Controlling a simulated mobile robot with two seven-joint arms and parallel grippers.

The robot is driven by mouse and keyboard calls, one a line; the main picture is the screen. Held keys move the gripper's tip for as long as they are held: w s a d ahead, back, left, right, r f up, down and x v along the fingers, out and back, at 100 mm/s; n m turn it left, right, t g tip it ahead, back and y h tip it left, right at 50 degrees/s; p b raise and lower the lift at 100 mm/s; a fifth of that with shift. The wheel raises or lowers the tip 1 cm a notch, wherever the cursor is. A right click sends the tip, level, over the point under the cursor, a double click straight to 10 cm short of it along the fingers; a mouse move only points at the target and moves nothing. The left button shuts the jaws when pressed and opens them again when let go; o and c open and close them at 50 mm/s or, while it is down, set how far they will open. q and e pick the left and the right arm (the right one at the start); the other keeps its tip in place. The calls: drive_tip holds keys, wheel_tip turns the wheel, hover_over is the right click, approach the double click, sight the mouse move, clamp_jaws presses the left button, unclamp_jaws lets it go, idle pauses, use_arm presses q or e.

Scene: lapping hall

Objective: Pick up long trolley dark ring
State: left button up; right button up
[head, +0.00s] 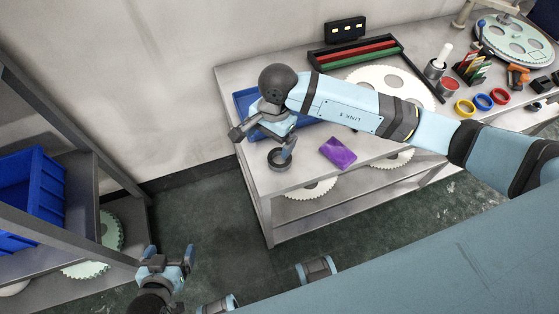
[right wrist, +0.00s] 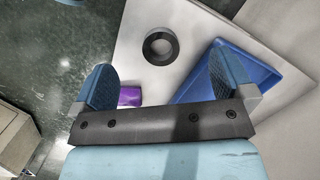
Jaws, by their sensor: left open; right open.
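The dark ring (head: 276,165) lies flat on the grey top of the long trolley (head: 246,82), near its left end. The right wrist view shows the dark ring (right wrist: 148,48) whole, ahead of the fingers and between their lines. My right gripper (head: 263,142) is open and empty above the trolley top; one finger partly overlaps the ring in the head view. In its wrist view the right gripper (right wrist: 160,85) has both fingers spread, apart from the ring. My left gripper (head: 172,252) is open and empty at the lower left, over the floor and away from the trolley.
A blue tray (head: 243,96) stands behind my right gripper. A purple block (head: 338,152) lies right of the ring. Large toothed discs (head: 376,75), cans and coloured rings (head: 465,107) are farther right. A rack with a blue bin (head: 38,190) stands at left.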

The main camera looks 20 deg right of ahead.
drive_tip(key=w+d+t+h, duration=0.1)
drive_tip(key=w+d+h, duration=0.1)
drive_tip(key=d, duration=0.1)
hover_over(280, 162)
drive_tip(key=shift+n, duration=0.3)
drive_tip(key=f, duration=0.7)
drive_tip(key=shift+w+a+p, duration=0.1)
drive_tip(key=shift+a+p, duration=0.1)
drive_tip(key=shift+p, duration=0.2)
drive_tip(key=shift+d+f+p, duration=0.15)
drive_tip(key=shift+f+p, duration=0.5)
drive_tip(key=shift+f, duration=2.45)
drive_tip(key=shift+c, duration=0.2)
drive_tip(key=c, duration=1.1)
drive_tip(key=shift+o, duration=0.2)
drive_tip(key=shift+r, duration=0.1)
